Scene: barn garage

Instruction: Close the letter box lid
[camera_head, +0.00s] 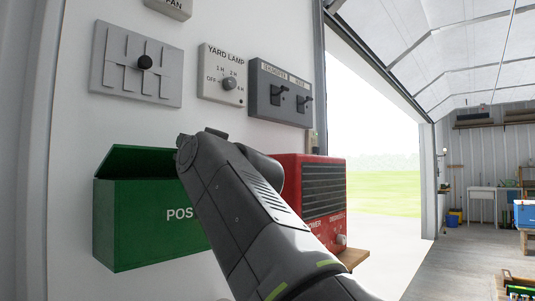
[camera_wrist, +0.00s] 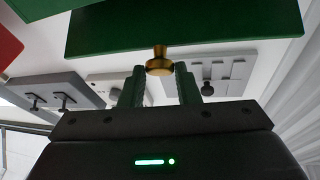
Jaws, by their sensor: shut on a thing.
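The green letter box (camera_head: 140,225) is on the white wall at the left in the head view, its lettering partly hidden by my arm. Its lid (camera_head: 140,160) is tilted up, with a dark wedge of opening below it. In the wrist view the lid (camera_wrist: 215,30) spans the top, with a brass knob (camera_wrist: 159,62) at its edge. My gripper (camera_wrist: 159,70) is shut on this knob, one finger on each side. In the head view the fingers and knob are hidden behind my arm.
A red heater (camera_head: 322,195) stands on a wooden shelf (camera_head: 353,257) close to the right of my arm. Above are a slotted lever plate (camera_head: 128,85), a yard lamp knob panel (camera_head: 215,75) and a dark switch panel (camera_head: 270,115). An open doorway (camera_head: 375,150) lies right.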

